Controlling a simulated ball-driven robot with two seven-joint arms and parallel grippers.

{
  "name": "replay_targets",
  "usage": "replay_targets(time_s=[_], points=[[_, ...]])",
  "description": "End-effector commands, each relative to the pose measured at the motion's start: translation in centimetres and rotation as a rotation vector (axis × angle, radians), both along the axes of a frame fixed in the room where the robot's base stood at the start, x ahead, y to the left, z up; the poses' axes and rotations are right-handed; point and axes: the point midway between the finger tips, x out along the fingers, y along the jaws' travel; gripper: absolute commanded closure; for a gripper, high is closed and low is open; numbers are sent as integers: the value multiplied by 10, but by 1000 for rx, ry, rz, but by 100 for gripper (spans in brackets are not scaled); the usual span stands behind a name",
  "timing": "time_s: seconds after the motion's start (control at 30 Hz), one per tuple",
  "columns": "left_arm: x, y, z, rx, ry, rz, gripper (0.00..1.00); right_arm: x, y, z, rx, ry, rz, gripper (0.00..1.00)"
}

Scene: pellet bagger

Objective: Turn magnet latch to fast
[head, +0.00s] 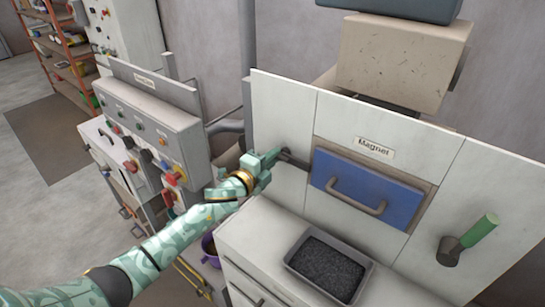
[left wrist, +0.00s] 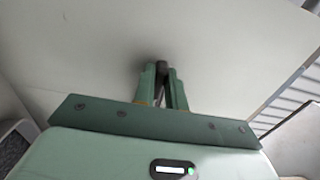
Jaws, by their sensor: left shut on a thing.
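The blue Magnet drawer (head: 366,190) with its grey bar handle sits shut in the pale panel, under a "Magnet" label (head: 374,147). A dark latch lever (head: 296,162) lies at the drawer's left edge, slanting slightly down to the right. My left gripper (head: 277,156) is shut on the lever's left end. In the left wrist view, the fingers (left wrist: 162,90) close around the dark lever end (left wrist: 162,68) against the pale panel; most of the lever is hidden there. My right gripper is not in view.
A grey tray of dark pellets (head: 290,262) stands on the cabinet top below the drawer. A green-handled lever (head: 481,230) sticks out at the right. A control box with knobs (head: 153,121) stands left of my arm. A purple bucket (head: 208,246) is low beside the cabinet.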

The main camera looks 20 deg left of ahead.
Motion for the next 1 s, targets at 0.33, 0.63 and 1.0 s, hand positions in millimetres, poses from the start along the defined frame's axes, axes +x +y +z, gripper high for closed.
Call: replay_targets(time_s=[0.33, 0.63, 1.0], points=[[0, 0, -1, -11, 5, 1, 100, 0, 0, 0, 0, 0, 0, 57], [0, 0, -1, -9, 4, 0, 65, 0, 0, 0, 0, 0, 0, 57], [-28, 10, -2, -7, 6, -1, 65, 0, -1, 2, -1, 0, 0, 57]])
